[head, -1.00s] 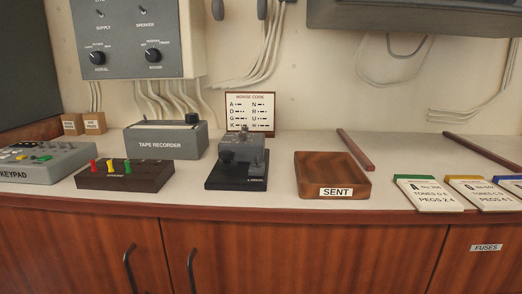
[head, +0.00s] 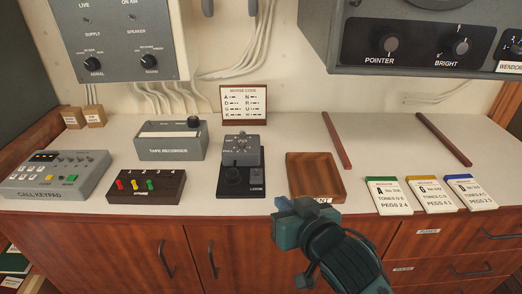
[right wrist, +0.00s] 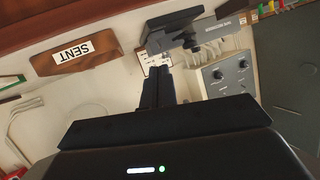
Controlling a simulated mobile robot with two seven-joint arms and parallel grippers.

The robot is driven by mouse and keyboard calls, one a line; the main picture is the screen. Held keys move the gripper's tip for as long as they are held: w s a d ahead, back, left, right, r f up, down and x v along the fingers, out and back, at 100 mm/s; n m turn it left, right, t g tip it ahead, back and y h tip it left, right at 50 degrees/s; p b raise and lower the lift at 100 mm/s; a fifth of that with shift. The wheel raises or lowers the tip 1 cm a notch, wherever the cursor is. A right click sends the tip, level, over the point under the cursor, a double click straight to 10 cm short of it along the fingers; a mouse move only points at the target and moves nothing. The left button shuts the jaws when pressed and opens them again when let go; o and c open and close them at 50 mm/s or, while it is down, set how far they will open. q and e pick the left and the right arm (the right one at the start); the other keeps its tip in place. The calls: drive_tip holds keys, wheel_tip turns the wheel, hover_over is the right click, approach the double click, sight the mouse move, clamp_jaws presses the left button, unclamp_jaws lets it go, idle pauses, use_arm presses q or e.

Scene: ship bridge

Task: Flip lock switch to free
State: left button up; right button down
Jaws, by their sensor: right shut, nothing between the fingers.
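The grey device (head: 240,151) with a dial on its top stands on a black base (head: 227,190) in the middle of the counter. A round black knob (head: 233,175) and a small upright part (head: 254,174) sit on the base, with a small label that seems to read LOCK. The switch's position is too small to tell. My right gripper (head: 296,208) is in front of the SENT tray, right of the device and apart from it. In the right wrist view its fingers (right wrist: 157,86) are shut and empty, with the device (right wrist: 177,30) beyond them, upside down. My left gripper is out of view.
The wooden SENT tray (head: 336,178) is partly hidden by my right gripper. A tape recorder (head: 170,142), peg board (head: 147,185) and call keypad (head: 58,174) stand left of the device. Several cards (head: 390,196) lie at right. The Morse code card (head: 244,103) stands behind.

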sight(256, 171)
use_arm(q)
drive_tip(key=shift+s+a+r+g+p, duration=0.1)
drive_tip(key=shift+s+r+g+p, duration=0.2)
drive_tip(key=shift+p, duration=0.1)
use_arm(e)
drive_tip(key=shift+w+r, duration=0.15)
drive_tip(key=shift+r, duration=0.4)
drive_tip(key=shift+w+r, duration=0.15)
drive_tip(key=shift+r, duration=0.4)
drive_tip(key=x, duration=1.4)
drive_tip(key=shift+d+f, duration=0.15)
drive_tip(key=shift+f, duration=0.05)
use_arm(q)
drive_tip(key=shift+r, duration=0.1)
use_arm(e)
drive_tip(key=shift+w, duration=0.1)
